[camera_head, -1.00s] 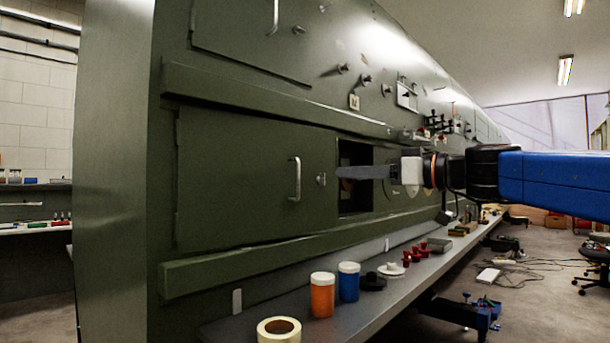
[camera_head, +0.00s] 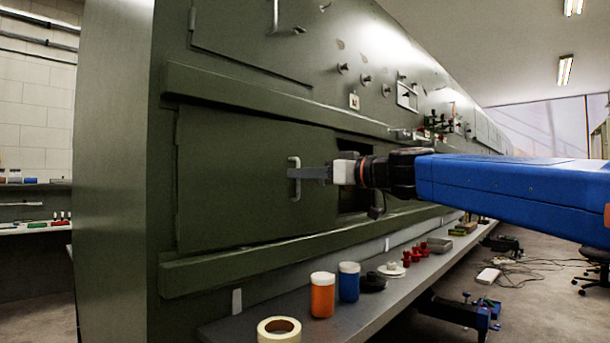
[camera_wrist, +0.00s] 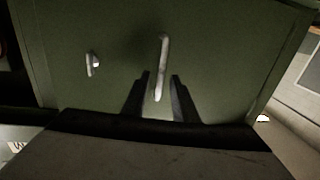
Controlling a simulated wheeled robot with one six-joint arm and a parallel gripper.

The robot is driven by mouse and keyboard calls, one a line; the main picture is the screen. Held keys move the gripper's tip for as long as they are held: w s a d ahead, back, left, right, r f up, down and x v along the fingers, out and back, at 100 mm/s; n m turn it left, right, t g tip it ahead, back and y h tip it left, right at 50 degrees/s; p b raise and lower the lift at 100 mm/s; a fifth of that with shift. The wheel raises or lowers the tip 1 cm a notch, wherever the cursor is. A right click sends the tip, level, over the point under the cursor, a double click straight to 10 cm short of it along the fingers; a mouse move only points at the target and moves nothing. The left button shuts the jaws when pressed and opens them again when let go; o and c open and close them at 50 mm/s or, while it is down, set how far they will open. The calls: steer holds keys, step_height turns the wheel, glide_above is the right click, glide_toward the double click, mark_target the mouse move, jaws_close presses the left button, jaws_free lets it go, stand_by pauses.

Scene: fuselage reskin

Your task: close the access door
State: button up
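The access door (camera_head: 235,190) is a green panel on the fuselage side, with a dark opening (camera_head: 352,202) showing to its right. Its pale vertical handle (camera_head: 294,185) also shows in the wrist view (camera_wrist: 162,60). My gripper (camera_head: 296,173) is at the handle, reaching in from the right. In the wrist view my gripper (camera_wrist: 160,82) has its two dark fingers apart, one on each side of the handle's lower part. I see gaps between the handle and both fingers. A small pale latch (camera_wrist: 92,63) sits left of the handle in the wrist view.
A grey bench (camera_head: 375,312) runs below the door. On it stand a tape roll (camera_head: 279,331), an orange jar (camera_head: 322,298), a blue jar (camera_head: 348,285) and several red parts. Green rails (camera_head: 250,257) run along the fuselage above and below the door.

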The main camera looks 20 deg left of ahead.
jaws_close()
stand_by(1.4)
